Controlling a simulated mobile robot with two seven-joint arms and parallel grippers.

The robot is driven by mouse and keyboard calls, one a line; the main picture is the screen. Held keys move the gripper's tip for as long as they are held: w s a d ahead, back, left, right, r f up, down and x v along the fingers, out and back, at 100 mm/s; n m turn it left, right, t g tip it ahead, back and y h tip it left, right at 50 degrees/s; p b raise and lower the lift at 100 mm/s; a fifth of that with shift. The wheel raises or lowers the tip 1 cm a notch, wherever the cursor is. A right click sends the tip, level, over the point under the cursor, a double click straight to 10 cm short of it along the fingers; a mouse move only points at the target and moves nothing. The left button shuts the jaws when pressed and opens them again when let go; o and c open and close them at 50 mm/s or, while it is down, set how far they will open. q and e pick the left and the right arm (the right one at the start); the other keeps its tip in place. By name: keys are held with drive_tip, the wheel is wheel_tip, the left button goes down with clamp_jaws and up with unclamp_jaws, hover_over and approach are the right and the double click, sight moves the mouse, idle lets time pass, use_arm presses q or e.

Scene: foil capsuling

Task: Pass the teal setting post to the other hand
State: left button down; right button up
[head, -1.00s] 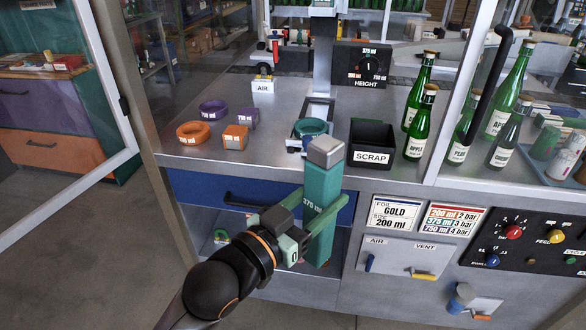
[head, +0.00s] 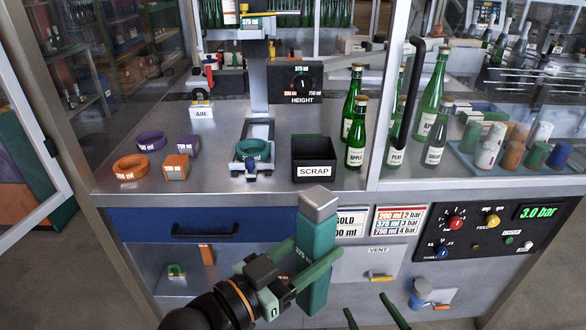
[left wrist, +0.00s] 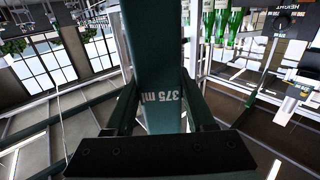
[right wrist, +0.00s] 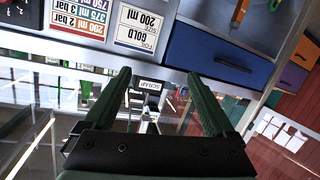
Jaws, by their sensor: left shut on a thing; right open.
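The teal setting post (head: 316,255) is a square bar with a grey metal top and "375 ml" on its side. It stands slightly tilted in the air in front of the cabinet. My left gripper (head: 318,268) is shut on its middle; the left wrist view also shows the post (left wrist: 155,60) between the fingers. My right gripper (head: 372,312) is open and empty, its two fingertips just showing at the bottom edge, right of and below the post. In the right wrist view its fingers (right wrist: 162,100) are spread, with no post between them.
Behind the post are the worktop's front edge, a blue drawer (head: 190,224) and the black scrap bin (head: 314,172). Orange (head: 131,168), purple (head: 151,141) and teal (head: 252,150) rings sit on the worktop. Green bottles (head: 357,145) stand right of the bin. The control panel (head: 470,232) is at right.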

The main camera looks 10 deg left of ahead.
drive_tip(key=w+a+r+n+g+y, duration=0.2)
drive_tip(key=a+r+n+y, duration=0.4)
drive_tip(key=r, duration=0.5)
drive_tip(key=w+a+r+n+g+y, duration=0.2)
drive_tip(key=a+r+n+y, duration=0.1)
drive_tip(key=r+n, duration=0.65)
drive_tip(key=w+a+r+n+g+y, duration=0.25)
drive_tip(key=a+r+n+y, duration=0.35)
drive_tip(key=r, duration=0.5)
wheel_tip(320, 180, up, 9)
drive_tip(key=s+n+g+h, duration=0.35)
drive_tip(key=n+g, duration=0.25)
drive_tip(key=n, duration=0.8)
drive_tip(key=n+t+h, duration=0.1)
drive_tip(key=n+h, duration=1.8)
drive_tip(key=n, duration=0.2)
approach(314, 259)
wheel_tip(314, 259, up, 4)
drive_tip(key=w+a, duration=0.3)
drive_tip(key=shift+d+r+n+t+h, duration=0.45)
drive_tip(key=shift+d+h, duration=0.1)
drive_tip(key=shift+d, duration=0.05)
drive_tip(key=x, duration=1.1)
drive_tip(key=shift+w+d+f, duration=0.1)
drive_tip(key=shift+d+f, duration=0.15)
drive_tip(key=shift+f, duration=0.15)
